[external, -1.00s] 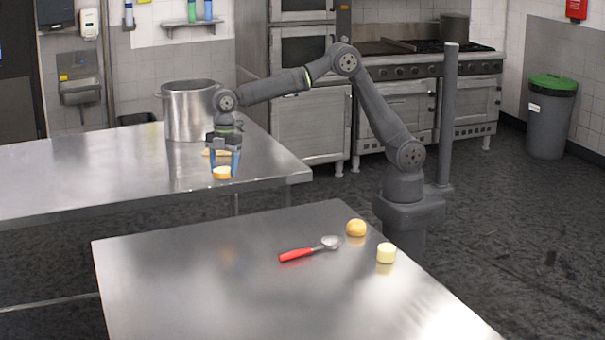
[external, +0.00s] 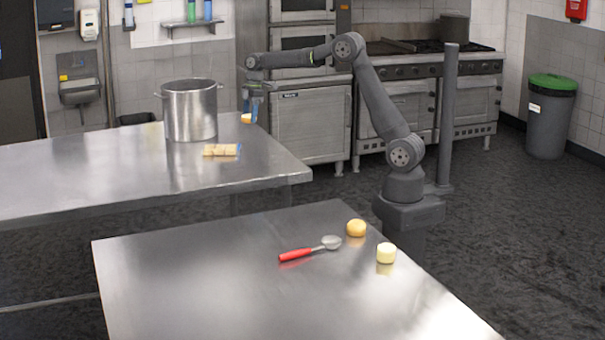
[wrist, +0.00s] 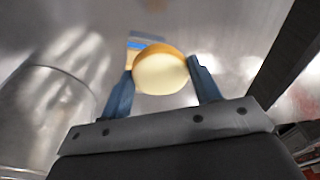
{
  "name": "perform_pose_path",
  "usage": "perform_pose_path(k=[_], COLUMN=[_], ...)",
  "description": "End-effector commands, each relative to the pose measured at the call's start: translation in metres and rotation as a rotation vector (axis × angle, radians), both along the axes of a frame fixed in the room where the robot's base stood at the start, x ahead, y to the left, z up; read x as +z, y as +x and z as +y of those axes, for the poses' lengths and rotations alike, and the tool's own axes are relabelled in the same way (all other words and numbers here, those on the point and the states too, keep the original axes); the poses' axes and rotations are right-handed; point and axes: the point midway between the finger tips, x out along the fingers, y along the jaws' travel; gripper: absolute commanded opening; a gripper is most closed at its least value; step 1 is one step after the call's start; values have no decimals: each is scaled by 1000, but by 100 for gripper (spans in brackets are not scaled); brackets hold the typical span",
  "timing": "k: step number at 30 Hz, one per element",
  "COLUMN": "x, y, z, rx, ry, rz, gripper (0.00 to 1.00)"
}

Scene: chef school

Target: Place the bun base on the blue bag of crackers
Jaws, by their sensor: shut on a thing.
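The bun base (external: 246,118) is a small orange-brown round with a pale flat face. My gripper (external: 252,114) is shut on it and holds it in the air near the back right part of the far table. In the wrist view the bun base (wrist: 160,74) sits between the two blue fingers.
A large steel pot (external: 190,110) stands on the far table, left of my gripper. The near table (external: 200,290) carries a red-handled scoop (external: 310,249), an orange bun-like round (external: 356,228) and a pale yellow cylinder (external: 386,253). The far table's front left is clear.

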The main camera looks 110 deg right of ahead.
Motion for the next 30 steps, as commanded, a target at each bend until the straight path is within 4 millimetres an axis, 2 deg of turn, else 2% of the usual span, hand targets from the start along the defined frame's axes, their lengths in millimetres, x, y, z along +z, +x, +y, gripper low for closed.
perform_pose_path(k=[1, 6, 9, 11, 14, 24, 30], x=[2, 4, 4, 2, -7, -52, -64], y=[-18, -55, -65, -65, -51, 22, 43], z=[-14, -40, -46, -47, -44, -28, -24], rx=[-31, -94, -110, -113, -112, -112, -114], ry=[0, -1, 0, 0, 3, 2, 0], rz=[-1, -1, 0, 0, 2, 2, 0], gripper=[35, 35, 35, 35, 35, 35, 35])
